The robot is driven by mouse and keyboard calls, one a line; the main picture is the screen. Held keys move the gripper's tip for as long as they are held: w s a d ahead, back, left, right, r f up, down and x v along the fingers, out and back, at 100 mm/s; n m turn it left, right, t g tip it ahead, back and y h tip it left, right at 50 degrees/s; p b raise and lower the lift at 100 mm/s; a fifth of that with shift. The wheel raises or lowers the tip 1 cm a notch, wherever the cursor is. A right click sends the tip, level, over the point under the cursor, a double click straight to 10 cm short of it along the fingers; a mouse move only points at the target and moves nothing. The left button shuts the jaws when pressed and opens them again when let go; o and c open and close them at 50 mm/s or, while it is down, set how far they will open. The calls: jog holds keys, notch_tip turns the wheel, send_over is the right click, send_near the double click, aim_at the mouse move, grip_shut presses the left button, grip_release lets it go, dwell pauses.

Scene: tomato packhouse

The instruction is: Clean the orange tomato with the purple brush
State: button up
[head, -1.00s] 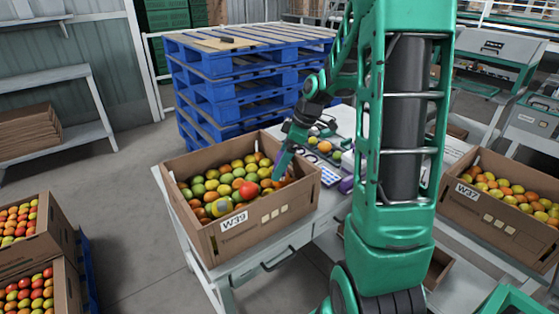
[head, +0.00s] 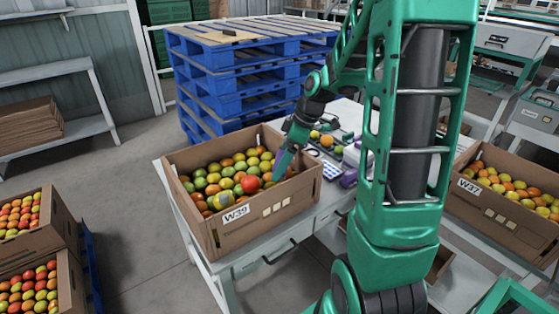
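My gripper (head: 281,171) points down at the right inner side of the open cardboard box marked W39 (head: 240,235). Its fingertips are small here, so I cannot tell whether it is open or shut, or whether it holds anything. The box is full of green, yellow, orange and red tomatoes. An orange tomato (head: 326,141) lies on the table behind the box, with a few other round fruits close by. A purple object (head: 349,179), perhaps the purple brush, lies on the table just right of the box, partly hidden by my arm.
A white keypad-like item (head: 331,171) lies by the box's right side. Another tomato box, W37 (head: 467,187), stands at right behind my arm. Blue pallets (head: 240,85) are stacked behind the table. Tomato crates (head: 65,230) stand at lower left, with open floor between.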

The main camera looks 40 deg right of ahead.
aim_at(284, 151)
jog(key=shift+w+d, duration=1.5)
jog(key=shift+w, duration=0.15)
jog(key=shift+r, duration=0.1)
jog(key=shift+r, duration=2.9)
